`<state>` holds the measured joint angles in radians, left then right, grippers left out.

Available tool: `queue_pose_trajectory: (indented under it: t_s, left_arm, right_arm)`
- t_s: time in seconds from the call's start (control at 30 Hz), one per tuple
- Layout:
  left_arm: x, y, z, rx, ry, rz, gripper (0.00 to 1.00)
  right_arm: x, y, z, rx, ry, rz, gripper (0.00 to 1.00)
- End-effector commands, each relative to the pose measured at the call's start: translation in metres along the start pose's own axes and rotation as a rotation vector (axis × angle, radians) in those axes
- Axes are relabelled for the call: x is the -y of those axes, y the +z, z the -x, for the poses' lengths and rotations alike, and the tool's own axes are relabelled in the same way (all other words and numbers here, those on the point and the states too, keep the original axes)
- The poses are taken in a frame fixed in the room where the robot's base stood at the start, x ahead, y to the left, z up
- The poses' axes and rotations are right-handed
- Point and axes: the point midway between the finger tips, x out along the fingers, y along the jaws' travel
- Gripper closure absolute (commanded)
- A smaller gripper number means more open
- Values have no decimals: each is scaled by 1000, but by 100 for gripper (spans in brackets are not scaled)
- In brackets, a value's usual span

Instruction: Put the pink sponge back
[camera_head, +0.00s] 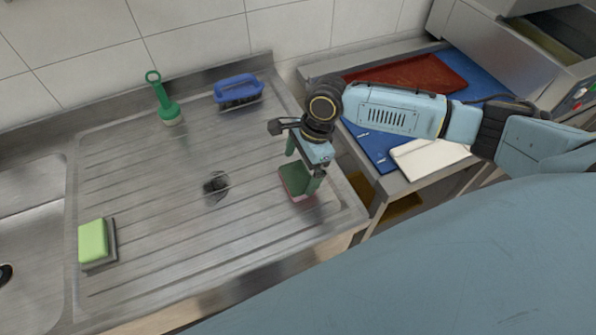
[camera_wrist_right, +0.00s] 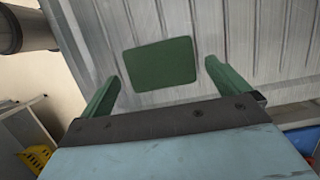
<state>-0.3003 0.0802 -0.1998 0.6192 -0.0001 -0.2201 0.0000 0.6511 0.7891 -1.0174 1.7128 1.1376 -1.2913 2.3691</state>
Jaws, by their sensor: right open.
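The sponge (camera_head: 292,181) lies flat on the ribbed steel drainboard (camera_head: 160,220), near its right edge. Its dark green scouring face is up and a pinkish lower edge shows. In the right wrist view the green face of the sponge (camera_wrist_right: 160,64) lies between and beyond the fingertips, with gaps at both sides. My right gripper (camera_head: 303,167) is open and empty just above the sponge. Its two green fingers also show in the right wrist view (camera_wrist_right: 162,74). My left gripper is not in view.
A light green sponge (camera_head: 93,240) sits on a grey base (camera_head: 112,240) at left, beside the sink (camera_head: 30,215). A dark scourer (camera_head: 215,185), green brush (camera_head: 166,105) and blue brush (camera_head: 238,88) stand on the drainboard. Cutting boards (camera_head: 410,75) lie on the right-hand table.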

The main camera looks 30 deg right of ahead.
Motion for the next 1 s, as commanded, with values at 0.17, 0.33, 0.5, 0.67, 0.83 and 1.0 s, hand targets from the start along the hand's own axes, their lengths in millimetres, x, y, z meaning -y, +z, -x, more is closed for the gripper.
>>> queue_pose_trajectory:
  t_s: [0.17, 0.33, 0.5, 0.67, 0.83, 1.0]
  left_arm:
    - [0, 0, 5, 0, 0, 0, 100]
    - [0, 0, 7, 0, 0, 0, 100]
    - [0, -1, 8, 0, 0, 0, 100]
    - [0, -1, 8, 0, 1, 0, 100]
    - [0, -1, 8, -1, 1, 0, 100]
    - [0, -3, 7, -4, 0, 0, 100]
  right_arm:
    - [1, 0, 43, 0, -3, 1, 0]
    - [0, 0, 72, 0, -1, -1, 0]
    - [0, 0, 87, 0, 0, -1, 0]
    - [0, 0, 90, 0, 0, 0, 0]
    - [0, 0, 90, 0, 0, 0, 0]
    - [-6, 8, 77, 10, -4, 88, 0]
